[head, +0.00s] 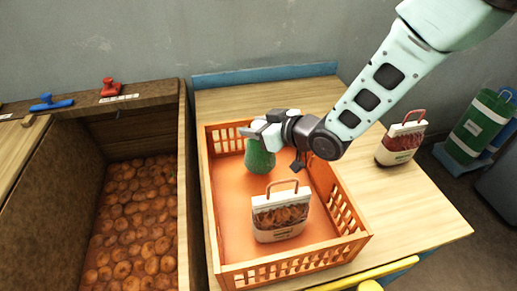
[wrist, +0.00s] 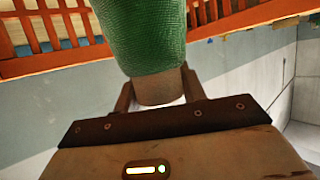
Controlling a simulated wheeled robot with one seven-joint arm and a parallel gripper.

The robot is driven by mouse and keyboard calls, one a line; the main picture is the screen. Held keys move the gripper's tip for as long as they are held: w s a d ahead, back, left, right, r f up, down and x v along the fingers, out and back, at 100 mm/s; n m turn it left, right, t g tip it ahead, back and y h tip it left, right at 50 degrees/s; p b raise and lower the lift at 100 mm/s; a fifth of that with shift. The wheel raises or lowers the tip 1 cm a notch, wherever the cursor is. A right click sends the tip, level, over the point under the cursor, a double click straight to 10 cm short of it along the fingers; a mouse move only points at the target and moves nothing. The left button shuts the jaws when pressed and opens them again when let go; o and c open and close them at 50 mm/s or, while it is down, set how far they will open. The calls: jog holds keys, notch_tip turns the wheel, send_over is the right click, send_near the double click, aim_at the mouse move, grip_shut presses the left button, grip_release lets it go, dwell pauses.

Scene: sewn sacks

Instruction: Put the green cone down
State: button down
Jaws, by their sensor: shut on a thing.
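The green cone (head: 260,157) has a textured surface and shows over the back part of the orange crate (head: 232,205) in the head view. In the wrist view the green cone (wrist: 143,35) fills the top middle, with a tan end toward my fingers. My gripper (head: 262,131) is shut on that end, above the cone; it also shows in the wrist view (wrist: 158,92). I cannot tell whether the cone touches the crate floor. The cone's far end is cut off in the wrist view.
Another sack (head: 400,145) stands on the wooden table (head: 425,205) at right. A deep bin (head: 183,180) of round brown things is at left. The crate's left floor is clear.

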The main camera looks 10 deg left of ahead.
jog(key=shift+f+p, duration=0.35)
jog(key=shift+f, duration=2)
jog(key=shift+f, duration=0.15)
jog(key=c, duration=0.8)
grip_release()
jog(key=s+d+r+m+g+h+b, duration=0.1)
jog(key=s+d+r+h, duration=0.25)
jog(key=d, duration=0.35)
jog(key=s+d+r+m+h+b, duration=0.1)
jog(key=s+d+r+h, duration=0.2)
jog(key=s+d+r, duration=0.3)
jog(key=s+d+r+m+g+h, duration=0.1)
jog(key=s+d, duration=0.3)
jog(key=s, duration=0.1)
jog(key=s+d+r+m+g+h, duration=0.1)
jog(key=s+d+g+h, duration=0.1)
jog(key=s+d, duration=0.3)
jog(key=s+d+r+m+g+h, duration=0.1)
jog(key=s+d+g+h, duration=0.1)
jog(key=s+d, duration=0.2)
jog(key=shift+s+d+r, duration=0.15)
jog(key=shift+s+r, duration=0.05)
jog(key=shift+s, duration=0.65)
jog(key=shift+s+d+r, duration=0.15)
jog(key=shift+s+r, duration=0.05)
jog(key=shift+s, duration=0.6)
